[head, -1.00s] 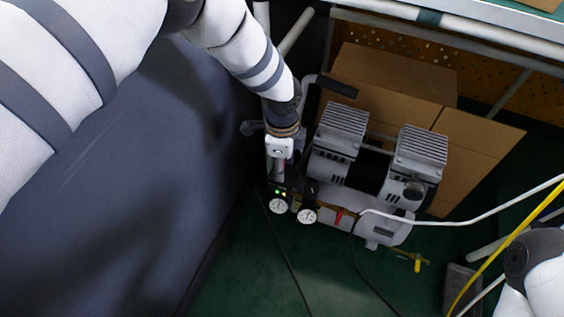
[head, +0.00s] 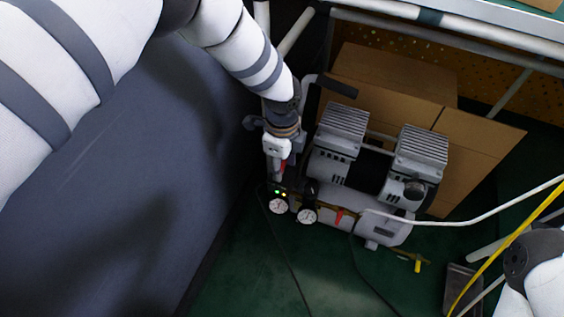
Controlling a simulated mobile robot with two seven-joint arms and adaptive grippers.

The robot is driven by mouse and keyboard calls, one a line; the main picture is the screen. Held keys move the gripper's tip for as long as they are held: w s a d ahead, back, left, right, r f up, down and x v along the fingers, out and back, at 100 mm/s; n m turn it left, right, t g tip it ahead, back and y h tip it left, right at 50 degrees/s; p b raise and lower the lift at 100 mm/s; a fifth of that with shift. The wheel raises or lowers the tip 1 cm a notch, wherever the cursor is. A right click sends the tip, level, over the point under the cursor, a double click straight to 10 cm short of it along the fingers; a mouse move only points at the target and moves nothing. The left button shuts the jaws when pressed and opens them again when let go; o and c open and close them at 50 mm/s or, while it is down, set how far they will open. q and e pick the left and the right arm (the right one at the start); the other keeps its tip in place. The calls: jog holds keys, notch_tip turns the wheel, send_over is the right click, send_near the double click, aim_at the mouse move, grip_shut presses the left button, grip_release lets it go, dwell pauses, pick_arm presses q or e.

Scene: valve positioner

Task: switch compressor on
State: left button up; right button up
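The compressor (head: 345,192) stands on the green floor, with two grey finned motor heads, a light tank and a black carrying handle. Two round gauges, one on the left (head: 278,206) and one beside it (head: 307,216), face up at its front left. Small green and yellow lights glow just above the left gauge. My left gripper (head: 274,172) points down at the compressor's left end, above the lights. A small red part (head: 284,166) shows right beside it. The fingertips are small and dark, so I cannot tell their opening or any contact. My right gripper is out of view.
Cardboard boxes (head: 480,150) stand behind the compressor, under a bench with pale rails. A dark blue-grey panel (head: 120,200) fills the left. White and yellow hoses (head: 530,232) run at the right. The green floor in front is mostly clear, with thin dark cables.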

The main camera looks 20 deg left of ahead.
aim_at(282, 166)
pick_arm(q)
jog(key=o, duration=0.4)
jog(key=shift+w, duration=0.1)
jog(key=shift+o, duration=0.2)
notch_tip(282, 166, up, 12)
